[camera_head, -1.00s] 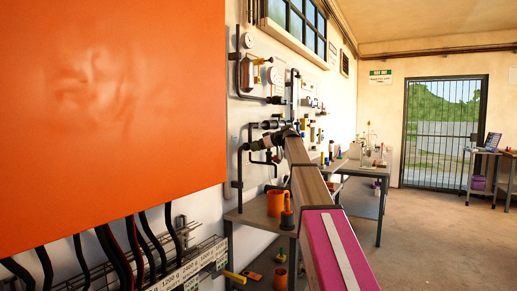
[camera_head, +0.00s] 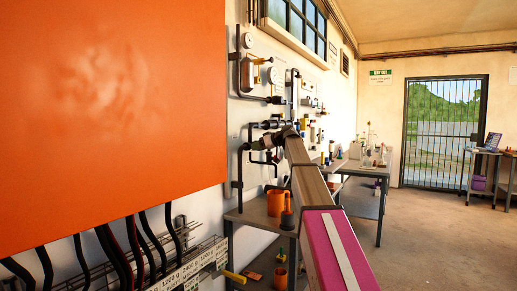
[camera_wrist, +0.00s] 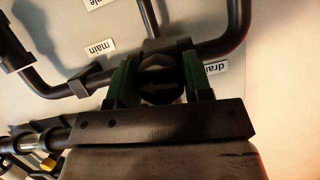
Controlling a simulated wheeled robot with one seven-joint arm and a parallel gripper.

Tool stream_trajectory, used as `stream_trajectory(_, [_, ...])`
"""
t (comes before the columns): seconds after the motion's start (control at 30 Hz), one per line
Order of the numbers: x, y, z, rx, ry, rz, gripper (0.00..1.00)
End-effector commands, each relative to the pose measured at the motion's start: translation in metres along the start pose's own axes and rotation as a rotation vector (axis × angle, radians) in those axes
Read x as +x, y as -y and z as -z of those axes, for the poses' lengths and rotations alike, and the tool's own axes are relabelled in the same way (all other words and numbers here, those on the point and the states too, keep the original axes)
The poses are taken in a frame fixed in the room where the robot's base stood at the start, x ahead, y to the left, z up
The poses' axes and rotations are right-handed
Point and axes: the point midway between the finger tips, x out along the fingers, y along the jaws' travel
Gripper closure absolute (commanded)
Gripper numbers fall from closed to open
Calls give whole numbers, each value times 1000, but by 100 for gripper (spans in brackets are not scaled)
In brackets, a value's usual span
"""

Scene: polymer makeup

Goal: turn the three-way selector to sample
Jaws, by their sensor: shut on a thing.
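The label "main" (camera_wrist: 101,48) is at upper left of the knob, and the label "drain" (camera_wrist: 216,68) is at right, partly hidden by a finger. A cut-off label ending in "ple" (camera_wrist: 97,3) is at the top edge. In the head view my gripper (camera_head: 274,140) is at the wall piping, and the knob cannot be made out there.
Dark pipes (camera_wrist: 60,88) run around the knob, close to my fingers. In the head view a large orange panel (camera_head: 110,120) fills the left. The floor (camera_head: 430,240) at right is clear.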

Motion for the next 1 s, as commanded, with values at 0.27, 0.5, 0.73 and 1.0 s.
stream_trajectory(0.27, [0,-1,1,220,0,91,78])
stream_trajectory(0.5, [0,-1,0,433,0,180,78])
stream_trajectory(0.73, [0,-1,0,634,0,263,78])
stream_trajectory(1.0, [0,-1,0,871,0,361,78])
